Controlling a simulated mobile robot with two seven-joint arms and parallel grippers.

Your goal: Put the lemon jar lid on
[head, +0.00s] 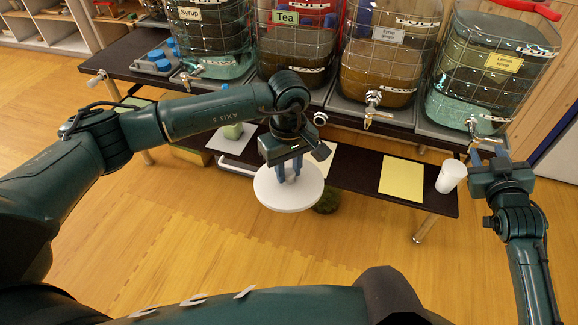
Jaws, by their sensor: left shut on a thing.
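The lemon jar (470,75), a clear tapped jar with a yellow "Lemon syrup" label, stands at the right end of the dark shelf. Its upper edge is partly cut off by the picture, and a red piece (530,8) shows there. A round white lid (288,197) hangs flat below my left gripper (290,174), in front of the shelf. My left gripper is shut on it from above; the gripped part is mostly hidden. My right gripper (484,152) is by the lemon jar's tap (478,136). I cannot tell whether its fingers are apart.
Several other tapped jars, including Tea (285,50) and Syrup (205,50), stand left of the lemon jar. A white cup (450,177) and a yellow sheet (401,179) are on the lower shelf (355,180).

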